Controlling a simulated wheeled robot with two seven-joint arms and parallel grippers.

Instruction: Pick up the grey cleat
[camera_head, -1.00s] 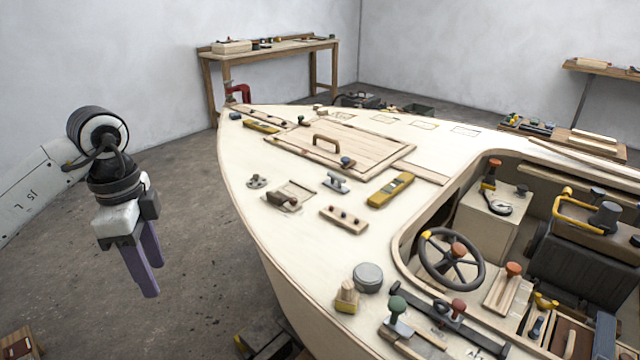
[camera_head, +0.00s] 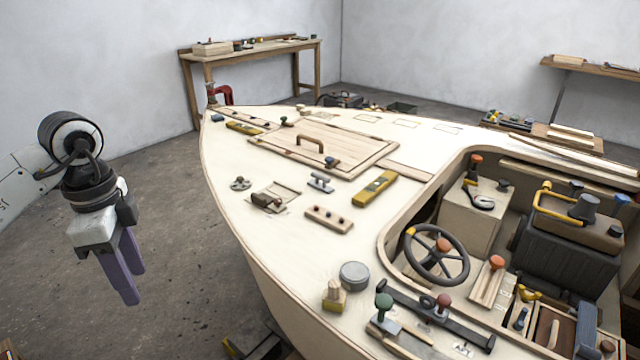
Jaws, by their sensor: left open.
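The grey cleat (camera_head: 320,182) stands on the pale plywood deck (camera_head: 235,205), left of a yellow level and just below the hatch panel. It is small and looks like a short horn-shaped bar on a base. My left gripper (camera_head: 131,288) hangs at the left over the floor, outside the hull edge. Its two purple fingers point down, with a narrow gap between them, and hold nothing. It is well apart from the cleat. My right gripper does not show.
Near the cleat are a yellow level (camera_head: 374,188), a pegged wooden block (camera_head: 329,219), a dark-and-wood tool (camera_head: 268,201) and a small round grey fitting (camera_head: 240,183). The hatch panel (camera_head: 345,148) has a raised handle. The cockpit with its steering wheel (camera_head: 437,254) opens at the right.

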